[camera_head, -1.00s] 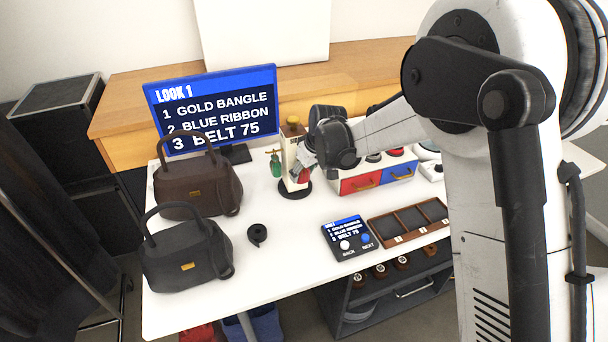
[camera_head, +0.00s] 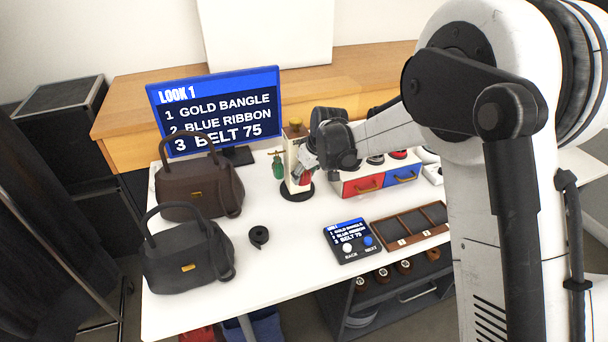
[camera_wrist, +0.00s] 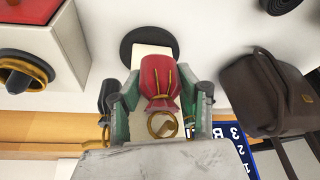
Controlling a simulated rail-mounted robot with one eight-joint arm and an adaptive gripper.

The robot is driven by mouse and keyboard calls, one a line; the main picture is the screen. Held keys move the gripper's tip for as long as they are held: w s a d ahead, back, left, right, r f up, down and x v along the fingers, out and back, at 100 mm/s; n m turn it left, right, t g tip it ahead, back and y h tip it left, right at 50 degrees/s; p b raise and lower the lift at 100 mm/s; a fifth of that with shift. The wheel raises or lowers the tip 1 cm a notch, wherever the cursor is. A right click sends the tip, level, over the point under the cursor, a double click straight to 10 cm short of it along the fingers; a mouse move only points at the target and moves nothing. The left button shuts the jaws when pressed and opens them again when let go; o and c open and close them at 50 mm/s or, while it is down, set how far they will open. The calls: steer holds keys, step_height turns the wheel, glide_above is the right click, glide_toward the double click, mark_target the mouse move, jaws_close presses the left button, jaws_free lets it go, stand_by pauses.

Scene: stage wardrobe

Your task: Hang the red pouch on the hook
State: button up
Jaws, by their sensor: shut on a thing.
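The red pouch (camera_wrist: 160,80) is gripped between the two green-lined fingers of my gripper (camera_wrist: 160,100) in the wrist view. Gold cord ties its neck, and a gold ring (camera_wrist: 162,124) shows beside the neck. In the head view the red pouch (camera_head: 306,177) shows only partly below my gripper (camera_head: 304,166), close to the right side of a white stand (camera_head: 291,152) with a gold top and round black base. A green pouch (camera_head: 278,166) hangs from a brass hook (camera_head: 276,153) on the stand's left. Any hook on the stand's right is hidden by my gripper.
A brown handbag (camera_head: 197,190) and a dark grey handbag (camera_head: 186,250) stand at the left. A monitor (camera_head: 215,108) is behind. A red-and-blue drawer unit (camera_head: 346,188) is right of the stand. A black roll (camera_head: 258,236), control panel (camera_head: 352,240) and wooden tray (camera_head: 409,240) lie in front.

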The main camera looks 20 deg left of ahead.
steer(key=o, duration=1.1)
steer(key=shift+w+a, duration=0.1)
steer(key=shift+a, duration=0.05)
steer(key=shift+o, duration=0.2)
steer(key=shift+r, duration=0.1)
steer(key=v, duration=1.2)
steer(key=s+d+r+m+t, duration=0.1)
steer(key=s+d+r, duration=0.15)
steer(key=d, duration=0.35)
steer(key=s+d+r+m, duration=0.1)
steer(key=d+r+m, duration=0.1)
steer(key=d+r, duration=0.25)
steer(key=s+d+r+m+t+h, duration=0.1)
steer(key=s+d+r, duration=0.1)
steer(key=s+d, duration=0.3)
steer(key=s+d+r+m+t, duration=0.1)
steer(key=s+d+r+m, duration=0.15)
steer(key=d, duration=0.45)
steer(key=s+d+f+m+t+h, duration=0.1)
steer(key=s+d+f+m, duration=0.1)
steer(key=s+d, duration=0.6)
steer(key=s+d+f+m+h, duration=0.2)
steer(key=s+d+m, duration=0.1)
steer(key=s+d, duration=0.5)
steer(key=s, duration=0.2)
steer(key=shift+s+f+t, duration=0.15)
steer(key=shift+s+t, duration=0.25)
steer(key=shift+d, duration=0.1)
